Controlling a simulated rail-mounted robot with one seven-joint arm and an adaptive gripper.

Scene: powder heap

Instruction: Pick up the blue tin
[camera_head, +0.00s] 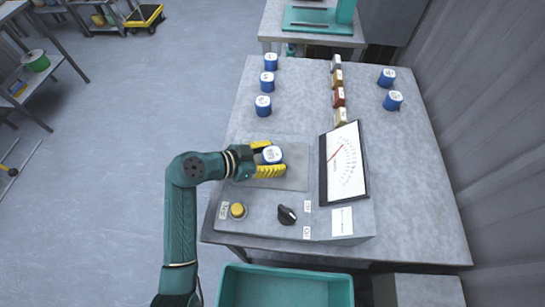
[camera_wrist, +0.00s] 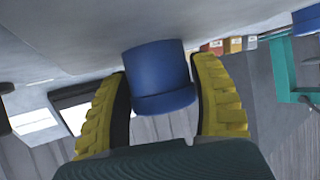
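A blue tin (camera_head: 271,155) with a white label on top is at the grey plate (camera_head: 295,178) on the table. It also shows in the wrist view (camera_wrist: 160,75), upright relative to the tabletop. My gripper (camera_head: 268,158) reaches it from the left, with one yellow finger on each side. In the wrist view both dark finger pads (camera_wrist: 163,95) lie snug against the tin, with no clear gap. The gripper looks shut on it. Whether the tin's base touches the plate is hard to tell.
Other blue tins stand at the table's back left (camera_head: 263,105) and right (camera_head: 393,101). A row of small coloured blocks (camera_head: 338,96) leads to a meter (camera_head: 346,163). A yellow button (camera_head: 238,211) and a black knob (camera_head: 287,214) are in front. A teal bin (camera_head: 285,272) is below.

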